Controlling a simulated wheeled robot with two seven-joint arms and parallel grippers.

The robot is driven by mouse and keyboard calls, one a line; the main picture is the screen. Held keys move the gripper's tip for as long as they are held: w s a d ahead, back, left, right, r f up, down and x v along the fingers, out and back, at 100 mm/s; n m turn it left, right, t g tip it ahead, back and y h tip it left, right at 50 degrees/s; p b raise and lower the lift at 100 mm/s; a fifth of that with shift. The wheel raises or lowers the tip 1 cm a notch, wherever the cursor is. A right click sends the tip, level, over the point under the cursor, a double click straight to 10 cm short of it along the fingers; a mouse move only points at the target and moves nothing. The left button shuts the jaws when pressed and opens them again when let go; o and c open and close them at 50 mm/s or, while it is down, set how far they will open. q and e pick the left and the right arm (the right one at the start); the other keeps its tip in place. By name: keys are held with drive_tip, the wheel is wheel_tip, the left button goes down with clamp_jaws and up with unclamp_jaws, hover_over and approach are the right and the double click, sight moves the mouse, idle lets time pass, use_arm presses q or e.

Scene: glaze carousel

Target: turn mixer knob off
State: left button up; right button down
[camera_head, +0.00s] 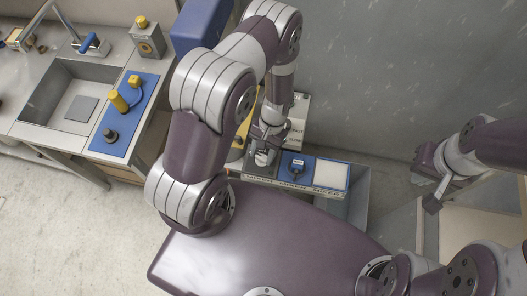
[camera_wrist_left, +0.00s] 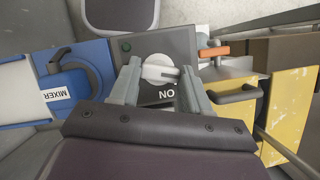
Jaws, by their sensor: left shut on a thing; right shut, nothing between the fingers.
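The mixer knob (camera_wrist_left: 160,68) is round and white, on a dark grey panel (camera_wrist_left: 180,42) in the left wrist view. Lettering that reads "ON" upside down sits just below it in that view. My left gripper (camera_wrist_left: 162,82) has one finger on each side of the knob and is shut on it. In the head view my left gripper (camera_head: 264,152) is down at the panel, and its fingers hide most of the knob. My right gripper (camera_head: 433,194) is shut and empty, well off to the right.
A sink bench with a blue mat (camera_head: 113,138) stands at the left.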

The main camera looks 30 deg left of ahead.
use_arm(q)
drive_tip(key=shift+s+a+n+h, duration=0.1)
drive_tip(key=shift+n+h, duration=0.6)
drive_tip(key=shift+n, duration=1.3)
drive_tip(key=o, duration=1.1)
drive_tip(key=shift+c, duration=0.2)
drive_tip(key=shift+w+r, duration=0.2)
drive_tip(key=shift+r, duration=0.1)
drive_tip(key=b+v, duration=0.2)
drive_tip(key=v, duration=1)
drive_tip(key=shift+s, duration=0.2)
drive_tip(key=shift+a+r, duration=0.1)
